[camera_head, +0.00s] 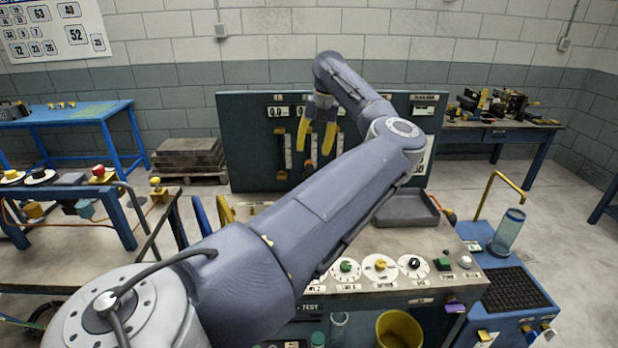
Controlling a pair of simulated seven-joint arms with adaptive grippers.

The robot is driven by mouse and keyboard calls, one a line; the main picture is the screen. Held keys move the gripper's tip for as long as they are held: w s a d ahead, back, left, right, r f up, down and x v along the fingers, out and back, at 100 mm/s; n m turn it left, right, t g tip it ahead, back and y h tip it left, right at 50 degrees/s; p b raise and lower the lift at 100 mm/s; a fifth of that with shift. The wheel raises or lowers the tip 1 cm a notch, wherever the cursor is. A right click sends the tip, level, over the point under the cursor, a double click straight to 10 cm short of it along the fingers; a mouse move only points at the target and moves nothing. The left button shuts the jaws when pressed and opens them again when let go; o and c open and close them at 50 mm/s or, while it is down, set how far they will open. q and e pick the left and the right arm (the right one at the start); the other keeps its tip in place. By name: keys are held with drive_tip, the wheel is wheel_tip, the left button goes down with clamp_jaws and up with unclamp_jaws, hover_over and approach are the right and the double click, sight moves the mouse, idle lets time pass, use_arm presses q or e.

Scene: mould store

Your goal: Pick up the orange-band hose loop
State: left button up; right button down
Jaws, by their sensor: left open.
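I cannot make out an orange-band hose loop for certain. My left arm crosses the middle of the view and hides much of the test bench (455,272). My left gripper (312,150) is open, its two yellow fingers apart and pointing down in front of the dark upright panel (250,140). Small orange marks show on the panel just left of the fingers, too small to identify. My right gripper is not in view.
A grey tray (405,209) lies on the bench right of my arm. Dials (380,267) line the front edge. A clear cylinder (507,231) stands on a blue cart at right, beside a yellow bent handle (492,185). A yellow bucket (399,329) is below.

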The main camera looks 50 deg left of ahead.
sight(310, 161)
use_arm(q)
drive_tip(key=shift+s+a+f, duration=0.1)
drive_tip(key=shift+s+f, duration=0.05)
drive_tip(key=shift+f, duration=0.95)
drive_tip(key=shift+s+a+f, duration=0.15)
drive_tip(key=shift+s+f, duration=0.05)
drive_tip(key=shift+f, duration=0.95)
drive_tip(key=shift+s+a+f, duration=0.1)
drive_tip(key=shift+s+f, duration=0.05)
drive_tip(key=shift+f, duration=0.95)
drive_tip(key=shift+c, duration=0.5)
clamp_jaws()
